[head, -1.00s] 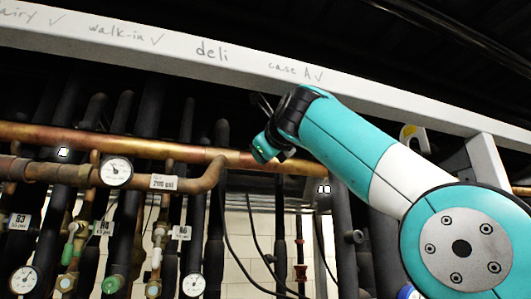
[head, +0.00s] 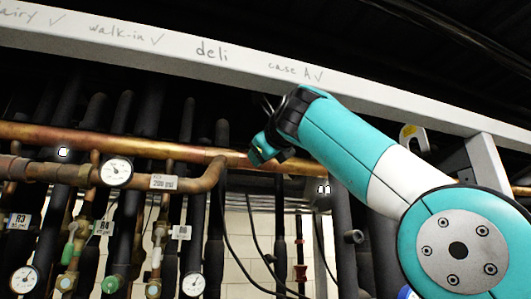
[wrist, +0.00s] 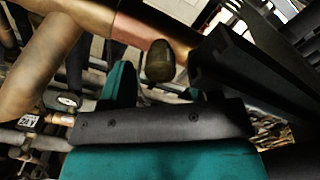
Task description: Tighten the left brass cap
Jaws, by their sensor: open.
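A rounded, dull brass cap (wrist: 159,62) shows in the wrist view, close to a copper pipe. I cannot tell whether it is the left one. My gripper (wrist: 162,88) is open, and the cap appears between its spread fingers, with no clear contact. In the head view my gripper (head: 264,150) is at the right part of the long copper pipe (head: 120,140), seen from behind. The cap cannot be made out there; my gripper and arm may hide it.
A grey beam (head: 180,45) with handwritten labels runs above. Several black pipes, valves and gauges (head: 116,172) crowd the left. Black cables hang below my gripper. In the wrist view a thick copper pipe (wrist: 40,62) is close at left and a dark bar (wrist: 240,65) at right.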

